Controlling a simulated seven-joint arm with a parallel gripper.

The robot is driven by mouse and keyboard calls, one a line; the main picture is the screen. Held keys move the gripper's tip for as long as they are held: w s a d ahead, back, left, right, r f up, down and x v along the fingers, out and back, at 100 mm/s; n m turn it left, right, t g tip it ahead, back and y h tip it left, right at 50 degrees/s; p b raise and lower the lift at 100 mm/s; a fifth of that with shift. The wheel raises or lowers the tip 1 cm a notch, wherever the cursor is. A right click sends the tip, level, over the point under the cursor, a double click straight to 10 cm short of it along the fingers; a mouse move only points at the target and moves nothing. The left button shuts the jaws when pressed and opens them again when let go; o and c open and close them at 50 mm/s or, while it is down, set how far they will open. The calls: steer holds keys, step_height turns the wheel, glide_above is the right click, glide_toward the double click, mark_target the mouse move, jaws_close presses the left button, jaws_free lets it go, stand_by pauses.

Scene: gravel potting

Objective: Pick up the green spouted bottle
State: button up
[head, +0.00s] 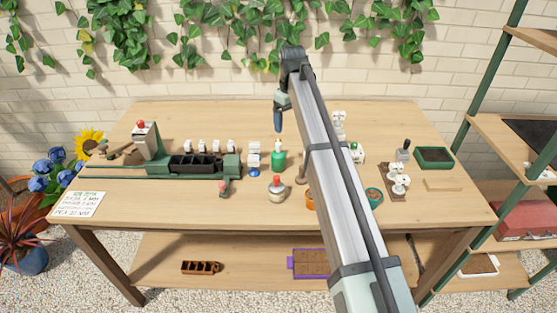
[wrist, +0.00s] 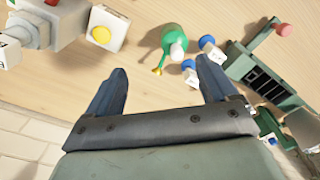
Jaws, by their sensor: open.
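The green spouted bottle (head: 278,160) stands upright on the wooden table near its middle, with a white top. In the wrist view the green bottle (wrist: 174,38) shows from above, beyond the fingertips and roughly between them, with a yellowish spout tip pointing toward my gripper. My gripper (head: 278,122) hangs above the bottle in the head view, apart from it. In the wrist view my gripper (wrist: 162,78) has its two blue fingers spread wide with nothing between them.
A white-and-red bottle (head: 277,189) stands in front of the green one. White blocks (head: 253,158) stand just left of it. A green machine with a black tray (head: 195,165) is further left. A white device (head: 357,153) stands right, behind my arm.

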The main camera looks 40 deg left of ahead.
mark_target(278, 151)
steer(key=s, duration=0.1)
steer(key=a, duration=0.1)
steer(key=s+a+n, duration=0.1)
steer(key=shift+s+a+r, duration=0.25)
steer(key=shift+s, duration=0.1)
step_height(278, 151, down, 8)
steer(key=shift+r, duration=0.1)
steer(key=shift+w+f, duration=0.15)
steer(key=shift+f, duration=2.75)
steer(key=shift+c, duration=0.4)
steer(key=c, duration=1.2)
steer(key=shift+c, duration=0.2)
step_height(278, 151, up, 10)
steer(key=shift+r, duration=0.1)
